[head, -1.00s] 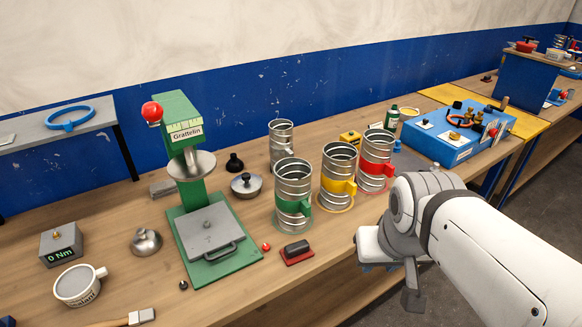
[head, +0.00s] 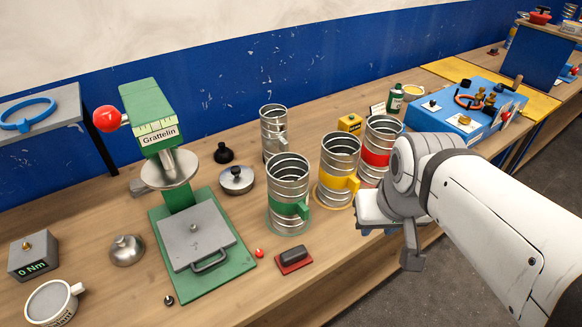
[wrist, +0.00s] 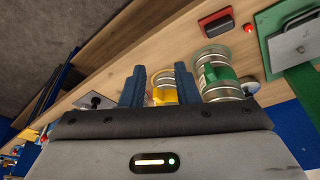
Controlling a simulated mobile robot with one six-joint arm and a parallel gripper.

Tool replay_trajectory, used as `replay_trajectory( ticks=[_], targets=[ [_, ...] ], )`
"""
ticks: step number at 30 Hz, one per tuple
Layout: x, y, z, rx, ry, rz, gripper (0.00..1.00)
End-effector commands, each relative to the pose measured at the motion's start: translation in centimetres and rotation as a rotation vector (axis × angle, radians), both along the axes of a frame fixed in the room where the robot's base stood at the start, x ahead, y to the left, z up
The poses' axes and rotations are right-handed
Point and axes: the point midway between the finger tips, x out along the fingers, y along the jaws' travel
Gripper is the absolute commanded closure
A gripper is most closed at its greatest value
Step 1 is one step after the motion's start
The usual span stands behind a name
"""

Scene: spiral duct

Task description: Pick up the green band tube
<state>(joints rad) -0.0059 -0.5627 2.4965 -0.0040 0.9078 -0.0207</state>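The green band tube (head: 289,188) is a ribbed metal cylinder with a green band and green side tab. It stands upright on the bench inside a green ring mark, left of the yellow band tube (head: 337,172). In the wrist view the green band tube (wrist: 219,75) is to the right of my gripper (wrist: 160,85). My gripper's two dark blue fingers are apart with nothing held between them. The yellow band tube (wrist: 163,92) shows beyond the gap between them. In the head view my gripper is at the bench's front edge, right of the tubes.
The red band tube (head: 381,146) and a plain metal tube (head: 273,128) stand close by. A green press (head: 190,245) is at the left. A dark block on a red base (head: 294,258) lies in front of the green band tube. A blue box (head: 470,110) is at the right.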

Motion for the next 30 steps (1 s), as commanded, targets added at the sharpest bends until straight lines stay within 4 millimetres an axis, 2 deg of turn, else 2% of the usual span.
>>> replay_trajectory(
  ticks=[2, 5, 11, 15, 21, 25, 30],
  targets=[
    [0.7, 0.5, 0.0, -0.016, 0.01, 0.057, 0.72],
    [2.4, 1.5, 0.0, -0.059, 0.037, 0.23, 0.72],
    [7.8, 4.5, -0.1, -0.179, 0.109, 0.812, 0.72],
    [11.7, 7.2, -0.8, -0.245, 0.15, 1.251, 0.72],
    [16.0, 11.0, -2.2, -0.3, 0.177, 1.781, 0.72],
    [17.5, 12.5, -2.8, -0.313, 0.18, 1.989, 0.72],
    [18.3, 13.4, -3.4, -0.318, 0.179, 2.106, 0.72]
  ],
)
